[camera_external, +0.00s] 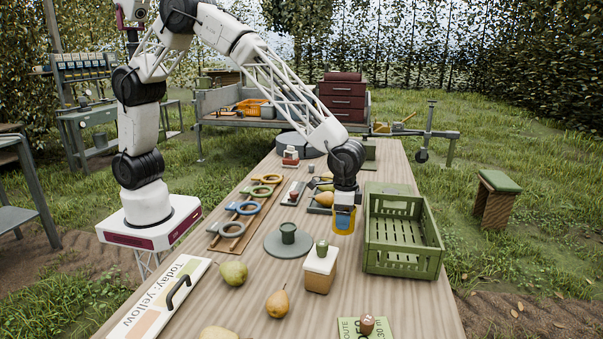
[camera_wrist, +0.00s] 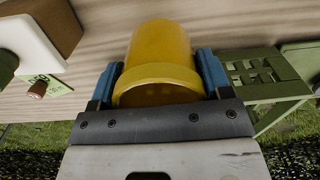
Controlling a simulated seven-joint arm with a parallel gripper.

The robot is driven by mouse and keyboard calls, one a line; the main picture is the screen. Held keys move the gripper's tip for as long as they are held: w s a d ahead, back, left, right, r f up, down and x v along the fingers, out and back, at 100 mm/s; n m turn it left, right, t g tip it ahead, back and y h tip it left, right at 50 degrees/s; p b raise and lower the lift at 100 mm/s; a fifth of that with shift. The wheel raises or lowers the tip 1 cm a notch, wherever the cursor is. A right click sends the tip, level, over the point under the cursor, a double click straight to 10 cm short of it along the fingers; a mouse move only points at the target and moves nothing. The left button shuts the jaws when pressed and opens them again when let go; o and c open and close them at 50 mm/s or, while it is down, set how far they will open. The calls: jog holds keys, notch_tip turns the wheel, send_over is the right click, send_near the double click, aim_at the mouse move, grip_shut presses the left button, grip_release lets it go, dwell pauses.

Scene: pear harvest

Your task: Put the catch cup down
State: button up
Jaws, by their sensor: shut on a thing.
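The catch cup (camera_wrist: 160,55) is yellow, and my gripper (camera_wrist: 160,85) is shut on it, with a blue finger on each side. In the external view the yellow cup (camera_external: 344,222) hangs under my gripper (camera_external: 345,208), left of the green crate and just above or on the wooden table (camera_external: 395,308); I cannot tell whether it touches. The cup's inside is mostly hidden in the wrist view.
The slatted green crate (camera_external: 428,250) stands close on the right. A white-topped box (camera_external: 320,270) is in front. A round grey plate with a dark green cup (camera_external: 288,233) lies left. Pears (camera_external: 278,303) lie nearer the front.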

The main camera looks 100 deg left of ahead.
jog(key=shift+f, duration=1.2)
jog(key=shift+f, duration=1.9)
jog(key=o, duration=0.9)
jog(key=shift+f, duration=0.1)
notch_tip(320, 180, up, 12)
jog(key=shift+f, duration=0.15)
jog(key=shift+r, duration=0.3)
